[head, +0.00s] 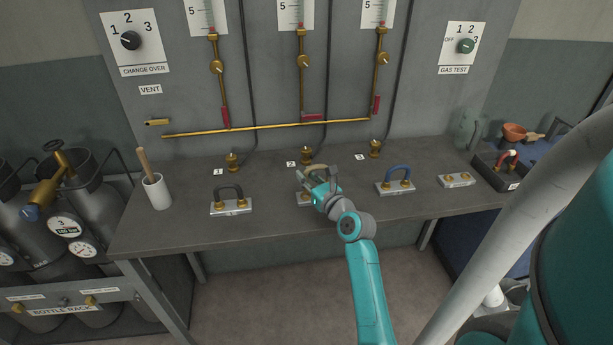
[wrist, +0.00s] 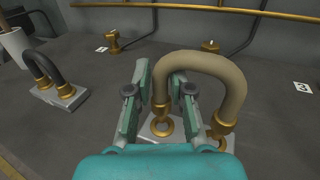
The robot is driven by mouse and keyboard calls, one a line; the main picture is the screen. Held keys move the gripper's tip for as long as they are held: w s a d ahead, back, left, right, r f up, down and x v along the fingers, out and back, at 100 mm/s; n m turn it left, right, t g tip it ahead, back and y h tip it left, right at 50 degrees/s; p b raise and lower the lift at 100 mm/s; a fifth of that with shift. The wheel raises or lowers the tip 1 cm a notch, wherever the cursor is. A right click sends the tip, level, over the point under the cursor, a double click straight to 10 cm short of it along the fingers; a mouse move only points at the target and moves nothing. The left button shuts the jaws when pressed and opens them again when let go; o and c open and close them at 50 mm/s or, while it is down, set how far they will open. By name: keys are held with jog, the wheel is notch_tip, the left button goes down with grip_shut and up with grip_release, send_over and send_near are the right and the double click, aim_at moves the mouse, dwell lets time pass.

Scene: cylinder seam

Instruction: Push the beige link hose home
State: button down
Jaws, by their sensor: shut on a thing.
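The beige link hose (head: 317,168) is an upside-down U at the middle of the bench, partly hidden by my gripper (head: 305,178) in the head view. In the wrist view the hose (wrist: 205,58) stands with its brass ends above the brass fittings of a pale plate (wrist: 152,133). My gripper (wrist: 160,85) is shut on the beige hose, with a finger on either side of its left leg. The left end is close to or in its fitting; I cannot tell how deep either end sits. My gripper hides part of the plate.
A black link hose (head: 229,191) on its plate stands left and a blue one (head: 398,173) right. Farther right are a bare plate (head: 457,180) and a dark tray (head: 492,172). A white cup (head: 157,192) stands at the left. Brass valves line the back of the bench.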

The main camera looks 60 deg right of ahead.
jog(key=shift+f, duration=1.75)
dwell(1.3)
jog(key=c, duration=0.9)
grip_release()
jog(key=shift+c, duration=0.2)
jog(key=v, duration=1.2)
